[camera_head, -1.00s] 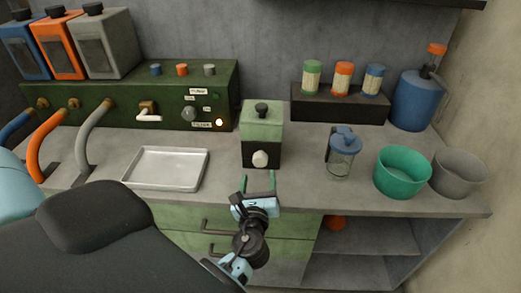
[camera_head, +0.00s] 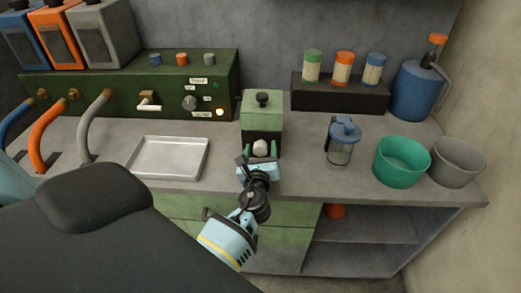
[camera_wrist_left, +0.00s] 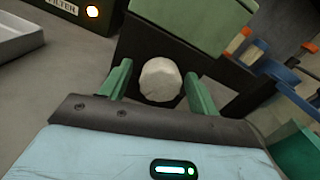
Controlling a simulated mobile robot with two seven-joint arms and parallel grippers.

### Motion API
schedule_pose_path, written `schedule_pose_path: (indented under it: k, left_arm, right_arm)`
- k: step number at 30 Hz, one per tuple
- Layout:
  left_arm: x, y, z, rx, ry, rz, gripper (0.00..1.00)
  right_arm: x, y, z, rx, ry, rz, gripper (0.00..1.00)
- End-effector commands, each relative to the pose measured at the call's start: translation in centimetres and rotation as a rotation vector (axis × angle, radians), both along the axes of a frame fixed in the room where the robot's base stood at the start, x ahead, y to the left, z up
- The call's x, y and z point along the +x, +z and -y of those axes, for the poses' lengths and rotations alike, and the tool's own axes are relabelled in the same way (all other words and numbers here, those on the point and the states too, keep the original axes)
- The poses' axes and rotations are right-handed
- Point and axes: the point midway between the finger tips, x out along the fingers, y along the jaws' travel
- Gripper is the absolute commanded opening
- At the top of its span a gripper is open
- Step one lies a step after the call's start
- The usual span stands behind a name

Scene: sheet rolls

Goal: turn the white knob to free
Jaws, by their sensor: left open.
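The white knob (camera_head: 260,147) sits on the dark lower front of a small green box (camera_head: 262,108) with a black knob on its lid. In the left wrist view the white knob (camera_wrist_left: 160,79) lies between the two green fingers of my open left gripper (camera_wrist_left: 161,88). I cannot tell whether the fingers touch it. In the head view my left gripper (camera_head: 261,151) is right in front of the box and hides part of its lower front. My right gripper is not in view.
A grey tray (camera_head: 140,174) lies left of the box. A blue-lidded jar (camera_head: 340,153), a green bowl (camera_head: 401,170) and a grey bowl (camera_head: 458,172) stand to the right. A green panel (camera_head: 215,72) with switches and a lit lamp is behind at the left.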

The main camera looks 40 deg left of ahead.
Motion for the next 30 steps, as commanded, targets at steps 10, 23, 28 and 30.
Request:
schedule_pose_path:
  k: [10, 23, 28, 30]
  left_arm:
    - [0.1, 0.0, 0.0, -0.001, 0.0, 0.001, 0.48]
    - [0.0, -0.2, 0.0, -0.044, 0.0, 0.025, 0.17]
    - [0.0, -0.2, 0.0, -0.118, 0.0, 0.071, 0.17]
    - [0.0, -0.1, 0.0, -0.12, 0.0, 0.072, 0.17]
  right_arm:
    - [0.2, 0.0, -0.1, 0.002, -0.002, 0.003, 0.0]
    - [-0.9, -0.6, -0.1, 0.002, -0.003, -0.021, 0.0]
    - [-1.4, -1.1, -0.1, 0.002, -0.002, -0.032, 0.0]
    - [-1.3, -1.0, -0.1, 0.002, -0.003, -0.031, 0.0]
